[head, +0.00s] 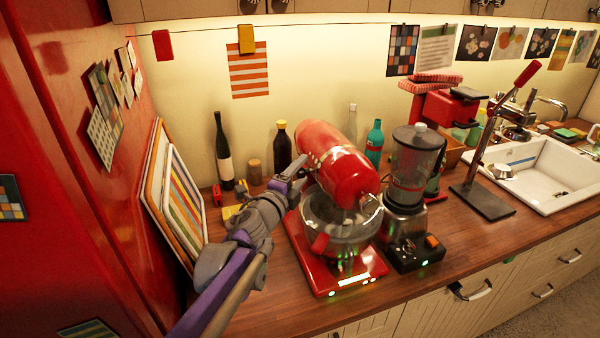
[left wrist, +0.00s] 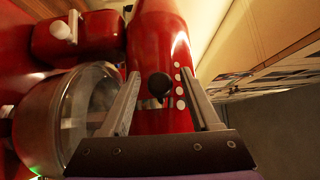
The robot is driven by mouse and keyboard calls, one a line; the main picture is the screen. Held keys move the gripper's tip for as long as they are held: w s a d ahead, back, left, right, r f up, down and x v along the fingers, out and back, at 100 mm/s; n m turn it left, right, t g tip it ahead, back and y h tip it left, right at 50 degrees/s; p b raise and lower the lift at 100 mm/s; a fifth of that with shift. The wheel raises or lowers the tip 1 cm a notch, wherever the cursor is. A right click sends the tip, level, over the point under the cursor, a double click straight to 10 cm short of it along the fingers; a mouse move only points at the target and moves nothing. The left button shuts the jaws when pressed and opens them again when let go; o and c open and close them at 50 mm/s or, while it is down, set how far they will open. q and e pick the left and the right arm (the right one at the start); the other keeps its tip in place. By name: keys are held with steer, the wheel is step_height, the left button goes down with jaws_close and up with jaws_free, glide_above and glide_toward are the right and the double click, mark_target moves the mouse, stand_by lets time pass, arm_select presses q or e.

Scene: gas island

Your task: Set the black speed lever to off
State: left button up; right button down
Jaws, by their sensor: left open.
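The red stand mixer (head: 340,163) stands on the wooden counter with its head over a glass bowl (head: 340,225). In the left wrist view the black speed lever (left wrist: 158,86) shows as a round dark knob on the red mixer (left wrist: 152,45), beside a row of white dots. My left gripper (head: 300,172) is at the left side of the mixer. In the left wrist view its two fingers (left wrist: 161,73) are open, with the knob appearing between them. I cannot tell whether a finger touches it. The lever is not distinct in the head view. My right gripper is not in view.
A blender (head: 415,170) stands close to the mixer's right. A dark bottle (head: 223,150) and a brown bottle (head: 282,145) stand behind, near the wall. Striped boards (head: 175,195) lean at the left. The sink (head: 540,170) is far right.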

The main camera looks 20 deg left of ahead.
arm_select(q)
jaws_close()
stand_by(1.3)
